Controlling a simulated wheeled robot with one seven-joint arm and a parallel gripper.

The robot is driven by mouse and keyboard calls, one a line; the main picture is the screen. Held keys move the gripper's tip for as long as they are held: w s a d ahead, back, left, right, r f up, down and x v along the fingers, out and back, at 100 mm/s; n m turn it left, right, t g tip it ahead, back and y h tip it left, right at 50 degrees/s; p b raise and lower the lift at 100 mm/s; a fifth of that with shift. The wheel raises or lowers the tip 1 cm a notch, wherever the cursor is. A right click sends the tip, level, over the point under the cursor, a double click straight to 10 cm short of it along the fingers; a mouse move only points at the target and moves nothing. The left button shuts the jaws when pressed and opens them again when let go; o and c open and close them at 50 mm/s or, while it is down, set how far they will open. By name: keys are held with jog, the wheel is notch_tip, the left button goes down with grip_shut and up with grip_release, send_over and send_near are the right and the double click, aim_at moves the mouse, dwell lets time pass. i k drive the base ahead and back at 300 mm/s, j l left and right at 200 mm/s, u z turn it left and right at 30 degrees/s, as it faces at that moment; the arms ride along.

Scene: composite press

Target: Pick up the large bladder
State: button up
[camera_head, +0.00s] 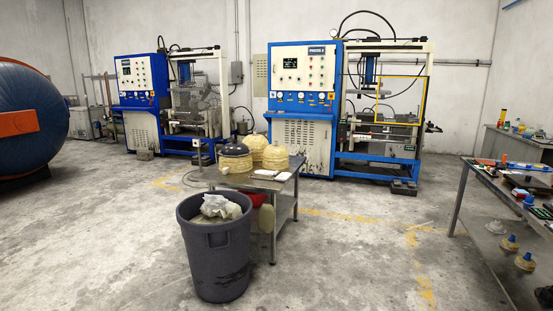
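Several rounded, ribbed beige pieces that look like bladders stand on a small metal table (285,184) at the centre. One with a black top (234,158) is at the front left and looks the largest. A beige domed one (276,156) stands to its right, and another beige one (255,145) stands behind, partly hidden. I cannot tell for certain which is the large bladder. Smaller beige pieces with blue tops (525,261) sit on the lower shelf of the right-hand workbench. My gripper is not in view.
A grey bin (215,260) with rubbish stands before the small table's left side. Two blue-and-white press machines (305,100) (142,95) line the back. A cluttered workbench (480,185) is at right, a big blue cylinder (30,95) at left. The floor between is open.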

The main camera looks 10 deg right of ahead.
aim_at(275, 157)
jog(key=i+z, duration=0.2)
jog(key=i+j+z, duration=0.15)
jog(key=i+z, duration=0.2)
jog(key=i, duration=1.35)
jog(key=i+l+u, duration=0.1)
jog(key=i, duration=1.9)
jog(key=i+j+u, duration=0.1)
jog(key=i+u, duration=0.25)
jog(key=i, duration=0.6)
jog(key=i+l+u, duration=0.15)
jog(key=i+u, duration=0.15)
jog(key=i, duration=0.9)
jog(key=j+z, duration=0.05)
